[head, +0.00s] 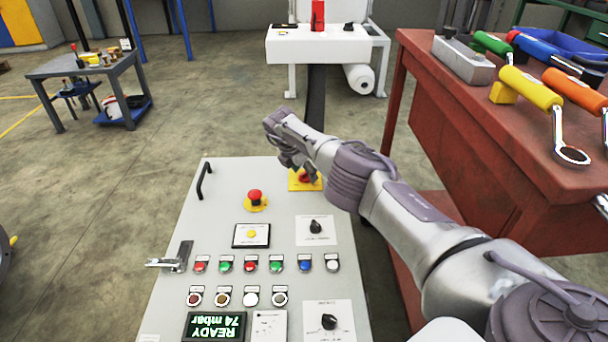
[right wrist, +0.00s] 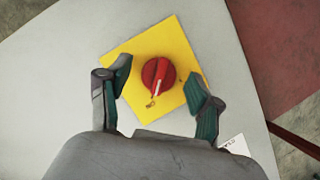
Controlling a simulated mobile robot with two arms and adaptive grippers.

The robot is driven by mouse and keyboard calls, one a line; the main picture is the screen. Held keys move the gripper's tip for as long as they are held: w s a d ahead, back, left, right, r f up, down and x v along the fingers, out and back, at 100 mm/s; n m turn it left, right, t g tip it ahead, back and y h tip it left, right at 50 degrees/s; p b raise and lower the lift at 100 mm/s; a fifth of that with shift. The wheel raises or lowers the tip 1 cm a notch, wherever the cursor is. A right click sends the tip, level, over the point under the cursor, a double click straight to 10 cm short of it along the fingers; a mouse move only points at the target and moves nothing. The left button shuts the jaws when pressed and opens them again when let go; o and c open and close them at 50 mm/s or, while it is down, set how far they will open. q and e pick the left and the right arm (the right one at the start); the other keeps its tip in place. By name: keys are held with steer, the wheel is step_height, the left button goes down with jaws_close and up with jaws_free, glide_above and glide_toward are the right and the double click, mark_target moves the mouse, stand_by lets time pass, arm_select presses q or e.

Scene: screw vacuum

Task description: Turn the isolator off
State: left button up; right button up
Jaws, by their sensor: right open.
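The isolator is a red rotary knob (right wrist: 158,75) on a yellow square plate (right wrist: 142,47), seen in the right wrist view. In the head view the yellow plate (head: 296,186) is at the panel's far right corner, with the red knob partly hidden under my gripper. My right gripper (right wrist: 158,98) is open, one finger to each side of the knob, with visible gaps to it. It also shows in the head view (head: 300,172), above the plate. The knob's pale pointer mark points down and slightly left in the wrist view. My left gripper is out of view.
The grey control panel (head: 217,220) also carries a red emergency button (head: 255,197), several coloured push buttons, two black selectors and a display (head: 216,326) reading READY 74 mbar. A red workbench (head: 420,110) with tools stands close on the right of my arm.

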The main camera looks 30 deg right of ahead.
steer(key=shift+c, duration=0.2)
steer(key=c, duration=1)
steer(key=shift+c, duration=0.2)
